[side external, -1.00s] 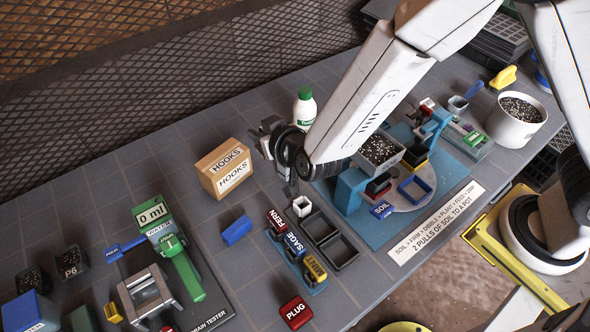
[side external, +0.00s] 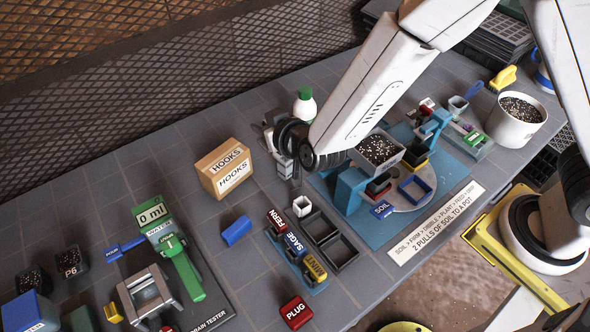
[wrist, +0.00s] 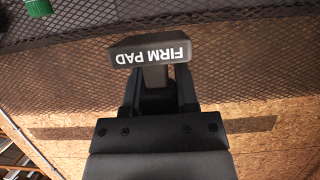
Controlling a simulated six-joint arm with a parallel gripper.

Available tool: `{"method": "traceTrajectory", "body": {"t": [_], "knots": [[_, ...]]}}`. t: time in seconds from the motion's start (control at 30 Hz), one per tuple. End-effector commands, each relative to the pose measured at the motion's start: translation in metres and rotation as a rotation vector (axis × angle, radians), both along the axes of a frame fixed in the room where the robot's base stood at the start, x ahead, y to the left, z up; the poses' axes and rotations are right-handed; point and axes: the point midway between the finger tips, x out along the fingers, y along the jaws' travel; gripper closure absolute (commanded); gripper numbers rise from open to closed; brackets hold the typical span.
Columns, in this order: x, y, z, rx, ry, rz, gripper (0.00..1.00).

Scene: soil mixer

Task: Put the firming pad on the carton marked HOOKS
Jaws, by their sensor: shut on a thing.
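The firming pad (wrist: 152,50) is a dark grey block lettered FIRM PAD, upside down in the wrist view. My gripper (wrist: 155,82) is shut on its grey stem. In the side view my gripper (side external: 284,160) is above the bench, right of the carton and apart from it. The pad is hard to make out there, partly hidden by my wrist. The carton marked HOOKS (side external: 222,182) is a closed tan box with white labels on its top and front. Its top is bare.
A white bottle with a green cap (side external: 304,106) stands just behind my wrist. The blue soil station (side external: 350,190) is at the right. A blue block (side external: 236,231) and labelled SAGE block (side external: 295,243) lie in front. Bench between carton and mesh wall is clear.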

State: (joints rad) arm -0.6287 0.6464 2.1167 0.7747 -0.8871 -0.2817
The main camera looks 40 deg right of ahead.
Motion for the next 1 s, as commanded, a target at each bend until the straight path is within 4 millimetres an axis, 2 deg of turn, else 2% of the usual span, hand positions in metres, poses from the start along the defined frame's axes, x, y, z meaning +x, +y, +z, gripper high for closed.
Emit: {"method": "traceTrajectory", "body": {"t": [0.2,0.43,0.57,1.0], "knots": [[0.014,-0.012,0.001,0.0,0.001,0.0,1.0],[0.017,-0.012,0.0,-0.001,0.001,0.001,1.0],[0.024,-0.009,-0.003,0.0,0.0,0.0,1.0],[0.075,0.009,-0.028,0.0,0.001,0.0,1.0]]}}
